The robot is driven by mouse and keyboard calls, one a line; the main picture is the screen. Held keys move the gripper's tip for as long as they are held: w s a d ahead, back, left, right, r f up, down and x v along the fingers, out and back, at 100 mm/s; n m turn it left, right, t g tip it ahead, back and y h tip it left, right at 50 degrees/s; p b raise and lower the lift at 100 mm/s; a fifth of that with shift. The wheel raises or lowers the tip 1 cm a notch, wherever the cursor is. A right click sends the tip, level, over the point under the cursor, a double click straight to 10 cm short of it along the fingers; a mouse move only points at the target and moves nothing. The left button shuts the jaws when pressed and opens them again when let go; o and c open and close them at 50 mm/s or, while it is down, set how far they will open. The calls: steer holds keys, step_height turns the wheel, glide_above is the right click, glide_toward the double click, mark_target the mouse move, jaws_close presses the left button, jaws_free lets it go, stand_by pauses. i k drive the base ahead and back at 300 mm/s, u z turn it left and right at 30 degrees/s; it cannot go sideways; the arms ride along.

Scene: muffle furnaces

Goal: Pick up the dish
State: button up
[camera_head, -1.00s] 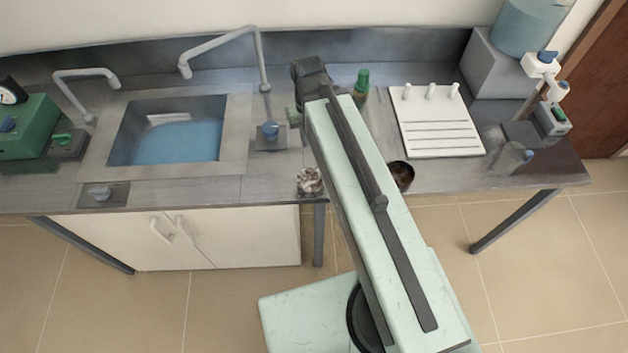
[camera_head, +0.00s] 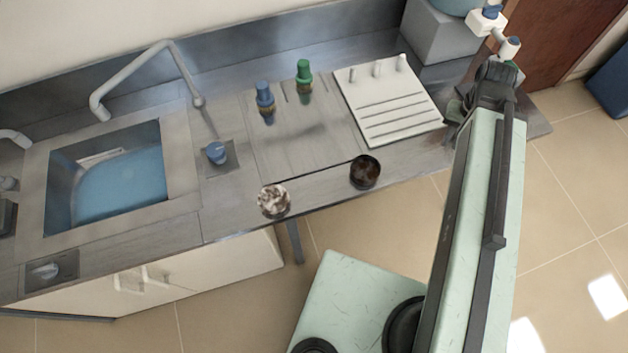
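A small round dark brown dish (camera_head: 365,172) sits on the counter near its front edge. To its left, a second small round vessel (camera_head: 273,201) holds pale, lumpy material, or has a mottled pale surface; I cannot tell which. I cannot tell which of the two the task names. My gripper (camera_head: 490,88) is at the far end of my arm, over the right part of the counter, apart from both vessels. Its fingertips are too small and hidden to show whether they are open or shut.
Blue-capped (camera_head: 265,100) and green-capped (camera_head: 304,78) bottles stand behind. A sink (camera_head: 105,180) with a tall faucet (camera_head: 150,75) is at left. Counter between the bottles and the vessels is clear.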

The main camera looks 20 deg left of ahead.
mark_target(273, 199)
steer(key=z, duration=1.1)
steer(key=k, duration=2.8)
steer(key=u, duration=2)
steer(key=i, duration=1)
steer(key=z, duration=0.05)
